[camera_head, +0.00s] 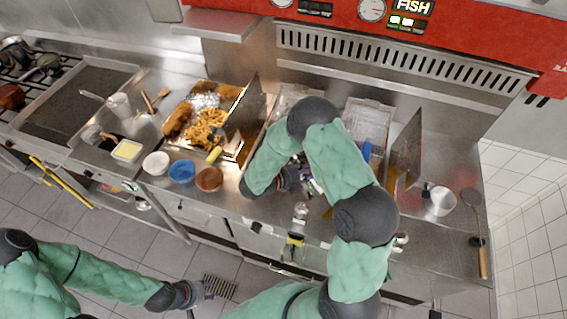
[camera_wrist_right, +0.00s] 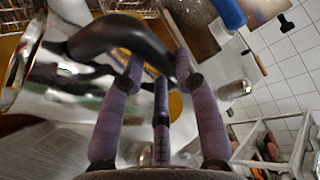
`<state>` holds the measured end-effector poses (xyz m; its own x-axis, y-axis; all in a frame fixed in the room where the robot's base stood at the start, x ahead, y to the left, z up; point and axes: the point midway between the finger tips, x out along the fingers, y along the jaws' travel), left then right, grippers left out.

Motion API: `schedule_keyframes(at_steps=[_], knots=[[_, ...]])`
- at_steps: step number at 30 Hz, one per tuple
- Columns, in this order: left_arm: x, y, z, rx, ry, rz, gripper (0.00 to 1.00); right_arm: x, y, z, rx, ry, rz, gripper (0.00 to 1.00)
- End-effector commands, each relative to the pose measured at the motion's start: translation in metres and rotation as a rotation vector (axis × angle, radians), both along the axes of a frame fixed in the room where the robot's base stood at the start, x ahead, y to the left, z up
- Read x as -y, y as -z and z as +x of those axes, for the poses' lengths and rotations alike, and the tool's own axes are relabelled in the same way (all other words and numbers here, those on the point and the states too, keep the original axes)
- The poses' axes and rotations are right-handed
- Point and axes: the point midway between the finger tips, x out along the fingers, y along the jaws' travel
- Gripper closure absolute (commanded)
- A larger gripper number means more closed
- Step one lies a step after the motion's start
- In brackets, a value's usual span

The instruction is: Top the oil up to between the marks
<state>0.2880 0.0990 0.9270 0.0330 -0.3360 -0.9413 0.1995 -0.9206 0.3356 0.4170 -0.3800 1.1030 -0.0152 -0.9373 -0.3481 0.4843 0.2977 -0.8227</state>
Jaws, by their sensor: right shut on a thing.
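In the wrist view my right gripper (camera_wrist_right: 160,75) has its purple fingers closed around a black curved handle (camera_wrist_right: 115,35). The handle joins a shiny metal vessel (camera_wrist_right: 22,65) at the left of that view. In the head view my right gripper (camera_head: 304,178) is over the fryer counter, mostly covered by my own arm, and the vessel is hard to make out. Golden-brown oil shows in the fryer well (camera_head: 243,128) left of my right arm. Level marks cannot be made out. My left gripper (camera_head: 200,292) is low, over the floor, away from the counter; its finger opening is unclear.
Fried food (camera_head: 205,130) lies left of the fryers. A white bowl (camera_head: 156,163), a blue bowl (camera_head: 181,172) and a brown bowl (camera_head: 209,179) line the front edge. A fry basket (camera_head: 368,122) and an upright metal panel (camera_head: 405,150) stand right of my arm.

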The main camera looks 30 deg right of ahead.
Motion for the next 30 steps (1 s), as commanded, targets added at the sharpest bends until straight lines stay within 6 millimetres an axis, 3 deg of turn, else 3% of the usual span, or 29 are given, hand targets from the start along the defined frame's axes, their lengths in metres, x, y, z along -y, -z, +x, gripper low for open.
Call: schedule_keyframes(at_steps=[14, 23, 30], knots=[[0.0, 0.007, 0.0, 0.0, 0.0, 0.0, 0.6, 0.003, 0.004, -0.009, 0.105, 0.001, 0.022, 1.0], [0.0, 0.02, 0.0, -0.001, 0.0, 0.0, 0.6, 0.006, 0.009, -0.021, 0.276, 0.001, 0.065, 1.0], [0.0, 0.019, 0.0, 0.0, 0.0, 0.0, 0.6, 0.006, 0.008, -0.021, 0.282, 0.001, 0.067, 1.0]])
